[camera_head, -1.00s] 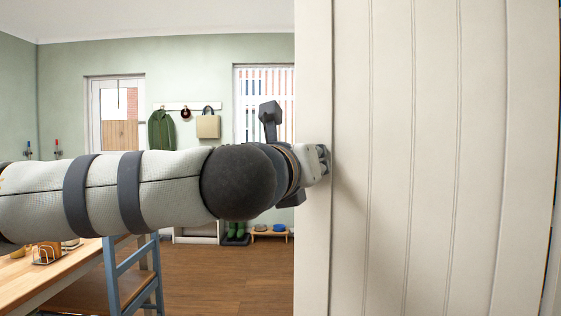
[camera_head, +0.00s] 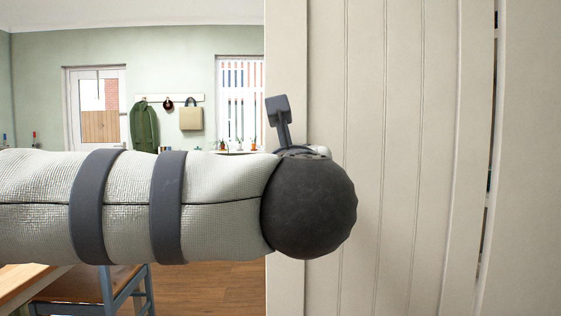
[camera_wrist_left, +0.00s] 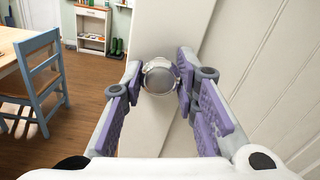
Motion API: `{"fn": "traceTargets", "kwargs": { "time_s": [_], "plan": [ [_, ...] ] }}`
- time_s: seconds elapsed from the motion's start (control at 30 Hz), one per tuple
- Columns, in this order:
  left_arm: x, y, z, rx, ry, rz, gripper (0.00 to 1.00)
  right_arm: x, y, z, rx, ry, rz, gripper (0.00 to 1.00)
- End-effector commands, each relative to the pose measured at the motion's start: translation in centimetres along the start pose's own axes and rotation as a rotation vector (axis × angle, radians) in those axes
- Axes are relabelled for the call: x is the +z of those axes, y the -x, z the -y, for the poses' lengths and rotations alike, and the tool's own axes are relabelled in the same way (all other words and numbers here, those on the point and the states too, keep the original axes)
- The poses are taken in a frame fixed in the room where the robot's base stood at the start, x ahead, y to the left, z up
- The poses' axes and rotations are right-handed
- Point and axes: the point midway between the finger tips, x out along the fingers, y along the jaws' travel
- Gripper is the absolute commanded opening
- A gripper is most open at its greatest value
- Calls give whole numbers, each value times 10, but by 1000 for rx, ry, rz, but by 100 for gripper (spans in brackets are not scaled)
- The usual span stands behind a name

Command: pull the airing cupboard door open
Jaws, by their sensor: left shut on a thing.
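The airing cupboard door (camera_head: 385,160) is a tall cream panel with vertical grooves, filling the right half of the head view. In the left wrist view the pale door (camera_wrist_left: 262,65) runs up the right side. A round metal knob (camera_wrist_left: 160,77) stands out from the door's left stile. My left gripper (camera_wrist_left: 157,92) has its purple-padded fingers closed around the knob, one on each side. In the head view my own wrist hides the knob and nearly all of the gripper. A narrow dark gap (camera_head: 490,160) with coloured bits shows along the door's right edge. My right gripper is out of view.
A blue chair (camera_wrist_left: 38,80) and a wooden table (camera_wrist_left: 12,45) stand to the left. The wooden floor (camera_head: 215,288) is open between them and the door. A coat (camera_head: 144,127) and a bag (camera_head: 191,117) hang on the far wall.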

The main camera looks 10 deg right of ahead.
Motion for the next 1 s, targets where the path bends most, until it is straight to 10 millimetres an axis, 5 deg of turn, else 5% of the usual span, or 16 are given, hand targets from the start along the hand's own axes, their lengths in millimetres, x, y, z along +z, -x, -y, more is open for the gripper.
{"fn": "traceTargets", "kwargs": {
  "time_s": [0.2,0.23,0.3,0.67,1.0],
  "plan": [
    [-1,0,-1,1,1,-2,0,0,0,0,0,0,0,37],
    [-1,0,-1,1,1,-2,32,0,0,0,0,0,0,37],
    [-1,0,-1,1,1,-2,48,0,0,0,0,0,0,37],
    [0,5,0,-2,0,-1,48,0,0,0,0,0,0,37],
    [0,89,0,-3,-1,-1,48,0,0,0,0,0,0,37]
  ]
}}
